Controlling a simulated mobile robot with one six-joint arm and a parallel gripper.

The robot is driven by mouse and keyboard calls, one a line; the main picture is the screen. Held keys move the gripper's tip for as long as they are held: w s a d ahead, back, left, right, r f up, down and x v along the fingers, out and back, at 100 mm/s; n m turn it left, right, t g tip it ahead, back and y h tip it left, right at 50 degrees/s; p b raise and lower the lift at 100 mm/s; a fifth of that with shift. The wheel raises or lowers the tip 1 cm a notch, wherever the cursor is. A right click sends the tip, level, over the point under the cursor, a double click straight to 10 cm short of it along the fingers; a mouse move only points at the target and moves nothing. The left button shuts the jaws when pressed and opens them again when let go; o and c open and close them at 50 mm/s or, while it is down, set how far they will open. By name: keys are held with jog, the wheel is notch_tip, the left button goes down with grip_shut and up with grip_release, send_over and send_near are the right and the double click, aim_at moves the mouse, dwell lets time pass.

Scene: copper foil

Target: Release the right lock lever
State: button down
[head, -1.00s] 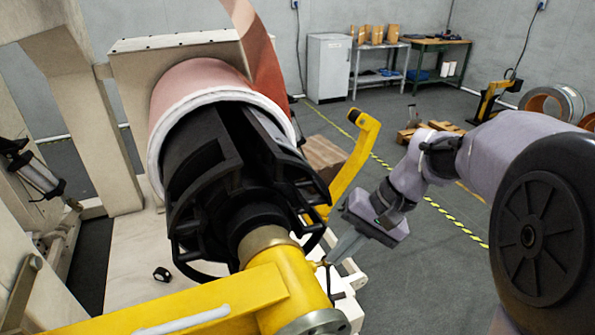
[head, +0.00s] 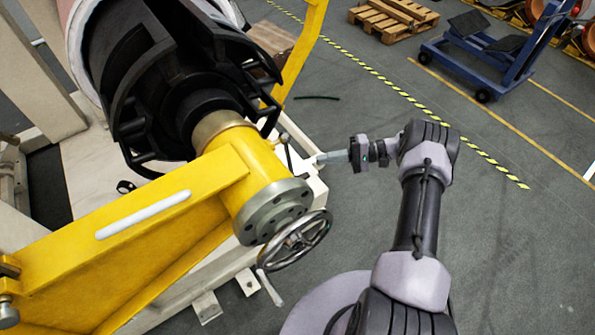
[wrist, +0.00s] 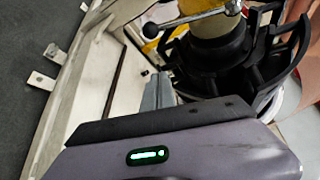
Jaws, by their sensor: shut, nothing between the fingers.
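The lock lever (head: 287,150) is a small dark rod on the right side of the yellow hub (head: 242,165), just behind the flange.
A spoked handwheel (head: 298,240) stands in front of the hub's flange (head: 275,210). The black spool chuck (head: 180,80) is behind the hub. A white frame (head: 300,185) runs under the hub. Open grey floor lies right of the machine, with a blue cart (head: 490,50) farther back.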

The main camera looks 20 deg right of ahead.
jog(key=shift+a, duration=0.1)
jog(key=s+a+b, duration=0.2)
jog(key=a, duration=0.7)
jog(key=shift+f, duration=0.15)
jog(key=s+d+r+m+g+h+p, duration=0.2)
jog(key=s+r+m+p, duration=0.1)
jog(key=s+p, duration=0.3)
jog(key=shift+s+d+r+m, duration=0.15)
jog(key=shift+s+r+m, duration=0.1)
jog(key=shift+s+m, duration=0.4)
jog(key=shift+s, duration=0.1)
dwell(0.5)
jog(key=shift+f, duration=0.1)
